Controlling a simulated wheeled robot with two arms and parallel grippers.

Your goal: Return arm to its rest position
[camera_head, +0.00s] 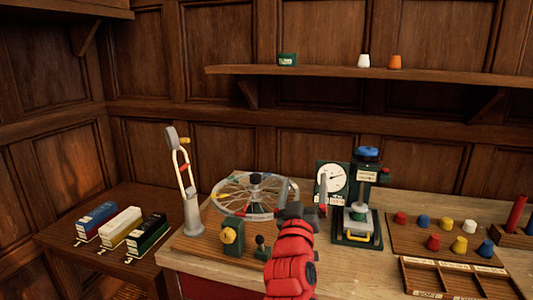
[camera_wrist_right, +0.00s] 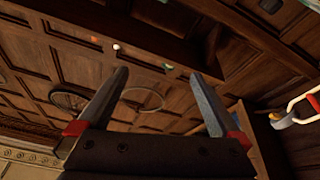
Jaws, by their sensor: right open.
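My right gripper (camera_head: 307,194) points up and away over the bench, in front of the spoked wheel and the gauge. In the right wrist view its two fingers (camera_wrist_right: 157,92) stand wide apart with nothing between them. A white curved arm (camera_head: 184,178) with a red grip and a grey head rises from a grey post (camera_head: 193,217) at the bench's left end. It stands upright, left of my gripper and apart from it. Part of that arm also shows at the right edge of the right wrist view (camera_wrist_right: 303,101). My left gripper is not in view.
The spoked wheel (camera_head: 249,197), a dial gauge (camera_head: 333,181) and a green press (camera_head: 358,218) stand close around my gripper. Coloured pegs and a wooden tray (camera_head: 415,277) are at right. Three boxes lie on the left table (camera_head: 62,236). A wall shelf (camera_head: 440,76) runs above.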

